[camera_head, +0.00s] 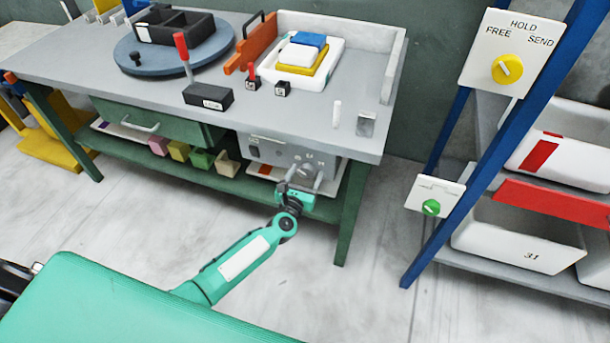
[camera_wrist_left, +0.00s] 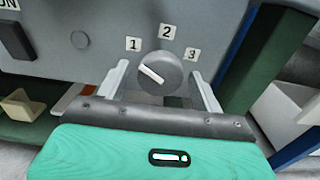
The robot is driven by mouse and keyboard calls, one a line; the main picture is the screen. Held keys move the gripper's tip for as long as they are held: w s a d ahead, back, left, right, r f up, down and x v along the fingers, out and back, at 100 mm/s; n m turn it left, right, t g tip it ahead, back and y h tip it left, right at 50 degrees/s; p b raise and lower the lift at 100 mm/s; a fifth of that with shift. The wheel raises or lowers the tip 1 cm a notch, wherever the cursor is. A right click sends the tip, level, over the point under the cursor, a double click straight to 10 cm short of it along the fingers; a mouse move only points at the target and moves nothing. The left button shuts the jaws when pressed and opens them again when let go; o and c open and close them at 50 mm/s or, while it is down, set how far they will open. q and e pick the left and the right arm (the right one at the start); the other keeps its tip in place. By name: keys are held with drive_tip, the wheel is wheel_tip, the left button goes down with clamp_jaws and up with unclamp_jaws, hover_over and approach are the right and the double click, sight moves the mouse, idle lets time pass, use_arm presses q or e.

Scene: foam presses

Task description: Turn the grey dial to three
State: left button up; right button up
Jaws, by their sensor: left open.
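The grey dial (camera_wrist_left: 158,72) sits on a grey panel (camera_wrist_left: 90,40) with labels 1, 2 and 3 around its top. Its white mark points up and left, nearest the 1 and a little below it. My left gripper (camera_wrist_left: 160,72) is open, with one pale finger on each side of the dial. Gaps show between the fingers and the dial, so it looks ungripped. In the head view, the dial (camera_head: 305,172) is on the panel under the table's right end, with my left gripper (camera_head: 300,184) in front of it. My right gripper is out of view.
The panel hangs under the grey tabletop (camera_head: 310,115), close to a green table leg (camera_head: 352,205). A dark switch (camera_wrist_left: 15,42) is at the panel's left. Several coloured blocks (camera_head: 178,150) lie on the lower shelf. A blue rack (camera_head: 440,200) with a yellow dial (camera_head: 507,69) stands at right.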

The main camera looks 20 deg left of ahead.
use_arm(q)
drive_tip(key=shift+c, duration=0.5)
drive_tip(key=c, duration=0.9)
